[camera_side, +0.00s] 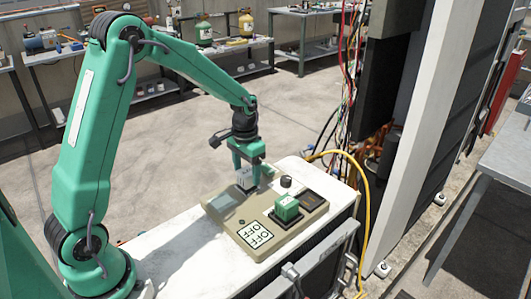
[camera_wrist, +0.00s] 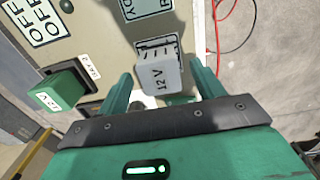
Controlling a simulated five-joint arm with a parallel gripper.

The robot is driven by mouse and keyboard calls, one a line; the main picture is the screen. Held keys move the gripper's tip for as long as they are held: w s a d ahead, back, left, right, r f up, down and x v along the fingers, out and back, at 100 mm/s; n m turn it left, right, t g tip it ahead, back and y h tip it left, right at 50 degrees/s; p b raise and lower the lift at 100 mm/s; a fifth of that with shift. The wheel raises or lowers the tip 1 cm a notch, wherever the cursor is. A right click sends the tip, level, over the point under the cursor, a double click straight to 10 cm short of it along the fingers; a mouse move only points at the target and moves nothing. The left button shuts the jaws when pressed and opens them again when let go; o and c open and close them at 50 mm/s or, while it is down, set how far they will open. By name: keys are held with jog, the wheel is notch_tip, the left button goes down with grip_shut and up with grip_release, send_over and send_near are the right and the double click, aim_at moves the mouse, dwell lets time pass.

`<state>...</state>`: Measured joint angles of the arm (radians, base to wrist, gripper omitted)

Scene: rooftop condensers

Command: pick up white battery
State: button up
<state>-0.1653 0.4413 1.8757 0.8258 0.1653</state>
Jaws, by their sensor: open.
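The white battery (camera_side: 245,180) is on the beige panel (camera_side: 237,227), near its back left part. In the wrist view the white battery (camera_wrist: 165,78) shows a "12V" label and lies just ahead of and between my fingers. My gripper (camera_side: 250,171) is over the battery, pointing down, with its fingers on either side. In the wrist view my gripper (camera_wrist: 161,74) is open, and a gap shows between each finger and the battery. I cannot tell how the battery's underside meets the panel.
A green battery (camera_side: 287,206) sits in a dark holder on the panel's right; it also shows in the wrist view (camera_wrist: 56,92). A black knob (camera_side: 286,181) stands at the panel's back. A yellow cable (camera_side: 362,200) loops past the bench's right end. White bench top (camera_side: 165,240) is clear at left.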

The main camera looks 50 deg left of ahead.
jog(key=shift+f, duration=1.05)
jog(key=shift+c, duration=0.2)
jog(key=c, duration=1.2)
jog(key=shift+o, duration=0.2)
jog(key=shift+r, duration=0.1)
jog(key=shift+r, duration=0.45)
notch_tip(320, 180, up, 3)
jog(key=shift+r, duration=0.15)
jog(key=s+d+r, duration=0.4)
jog(key=d+r, duration=0.2)
jog(key=d, duration=0.5)
jog(key=shift+s+r, duration=0.15)
jog(key=shift+r, duration=0.2)
